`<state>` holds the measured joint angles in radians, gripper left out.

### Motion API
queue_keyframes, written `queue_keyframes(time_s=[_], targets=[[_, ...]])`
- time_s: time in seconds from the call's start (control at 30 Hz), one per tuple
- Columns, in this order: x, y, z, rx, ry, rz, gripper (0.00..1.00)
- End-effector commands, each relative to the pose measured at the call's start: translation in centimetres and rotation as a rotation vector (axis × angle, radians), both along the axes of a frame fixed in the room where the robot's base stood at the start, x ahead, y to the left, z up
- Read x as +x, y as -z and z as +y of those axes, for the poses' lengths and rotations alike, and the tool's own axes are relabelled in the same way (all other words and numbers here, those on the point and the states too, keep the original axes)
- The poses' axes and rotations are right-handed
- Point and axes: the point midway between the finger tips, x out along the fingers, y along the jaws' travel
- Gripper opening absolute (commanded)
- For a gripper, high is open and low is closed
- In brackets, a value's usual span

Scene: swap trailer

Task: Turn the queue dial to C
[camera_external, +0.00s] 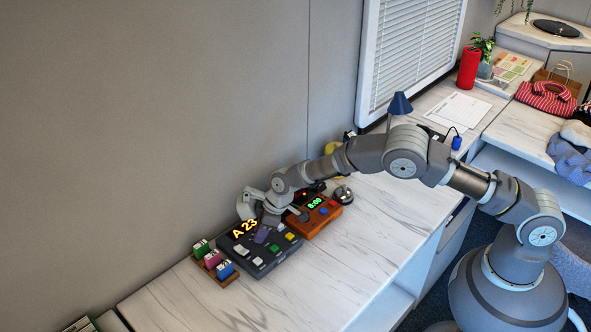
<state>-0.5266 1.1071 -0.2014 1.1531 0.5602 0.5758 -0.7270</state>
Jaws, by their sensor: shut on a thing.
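The dark queue console (249,260) lies on the counter near the wall. Its lit yellow display (243,229) reads "A 23". My gripper (263,221) reaches down over the far right part of the console, close to the display. It is shut on the queue dial, which the fingers mostly hide. The letter the dial points to cannot be read at this size.
An orange clock box (313,217) showing 8:00 stands just right of the console, with a silver bell (343,194) beyond it. A wooden tray (230,281) with small coloured blocks is at the console's left. The front counter (330,270) is clear.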

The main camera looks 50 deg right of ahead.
Motion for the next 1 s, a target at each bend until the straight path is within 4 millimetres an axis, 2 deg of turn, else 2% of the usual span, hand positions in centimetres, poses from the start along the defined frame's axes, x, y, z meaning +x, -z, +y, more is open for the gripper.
queue_keyframes(time_s=[0.37,1.0], targets=[[-0.09,-0.25,0.18,-0.002,0.198,-0.002,0.0],[-0.13,0.03,0.59,-0.002,0.8,-0.005,0.0]])
